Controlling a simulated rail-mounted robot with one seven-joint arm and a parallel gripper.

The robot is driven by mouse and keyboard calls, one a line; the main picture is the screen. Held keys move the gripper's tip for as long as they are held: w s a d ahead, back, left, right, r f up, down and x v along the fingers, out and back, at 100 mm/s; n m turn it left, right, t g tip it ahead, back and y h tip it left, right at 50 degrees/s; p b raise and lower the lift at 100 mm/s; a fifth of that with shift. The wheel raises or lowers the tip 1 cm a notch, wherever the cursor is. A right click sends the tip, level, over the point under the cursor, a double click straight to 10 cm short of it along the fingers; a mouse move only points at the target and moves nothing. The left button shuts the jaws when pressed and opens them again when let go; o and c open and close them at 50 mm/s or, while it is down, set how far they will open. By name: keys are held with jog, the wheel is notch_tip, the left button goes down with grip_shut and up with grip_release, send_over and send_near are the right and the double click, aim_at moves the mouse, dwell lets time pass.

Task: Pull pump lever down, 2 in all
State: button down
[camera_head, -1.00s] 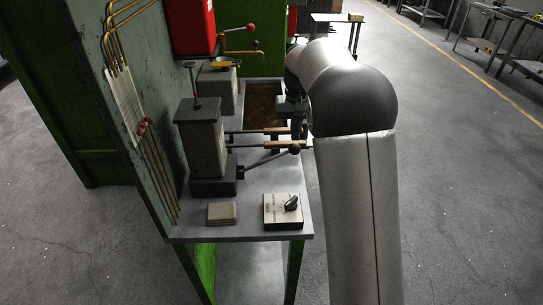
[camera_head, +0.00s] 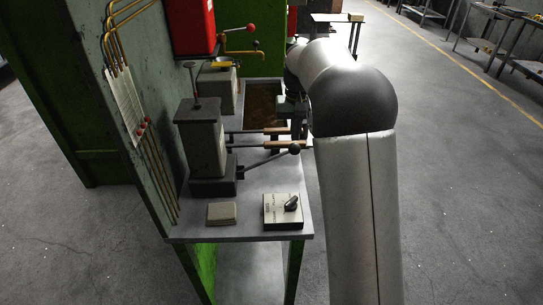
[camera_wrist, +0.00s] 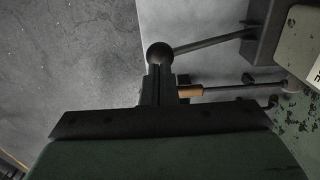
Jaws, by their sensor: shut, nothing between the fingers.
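The pump (camera_head: 206,146) is a dark upright box on the bench at the wall. Its lever (camera_head: 268,158) is a thin dark rod, sloping up to the right to a dark ball knob (camera_head: 295,148). In the wrist view the lever (camera_wrist: 212,42) runs from a block at the upper right to the ball knob (camera_wrist: 159,54), just beyond my fingertips. My gripper (camera_wrist: 158,78) is shut and empty with its tips close to the knob; I cannot tell whether they touch. In the head view my arm partly hides the gripper.
Two rods with tan handles lie behind the lever; one tan handle (camera_wrist: 190,91) is close beside my fingers. A control box with a black knob (camera_head: 291,203) and a small beige block (camera_head: 221,213) sit at the bench front. A red cabinet (camera_head: 190,27) hangs behind.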

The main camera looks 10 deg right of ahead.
dwell(0.3)
jog(key=shift+s+d+f+b, duration=0.1)
jog(key=shift+d+f+b, duration=0.2)
jog(key=shift+f+b, duration=0.8)
jog(key=shift+w+d+f+b, duration=0.1)
jog(key=shift+d+f+b, duration=0.3)
jog(key=shift+f, duration=1.2)
jog(key=shift+s+d+f+b, duration=0.15)
jog(key=shift+f+b, duration=0.75)
jog(key=shift+f, duration=0.45)
jog(key=shift+d+f+b, duration=0.1)
jog(key=shift+f+b, duration=0.7)
jog(key=shift+f, duration=0.5)
jog(key=r+p, duration=0.3)
jog(key=a+r+p, duration=0.1)
jog(key=r+p, duration=0.1)
jog(key=r, duration=0.2)
jog(key=a+r+p, duration=0.1)
jog(key=r+p, duration=0.2)
jog(key=r, duration=0.1)
jog(key=shift+p, duration=0.35)
jog(key=shift+f, duration=0.1)
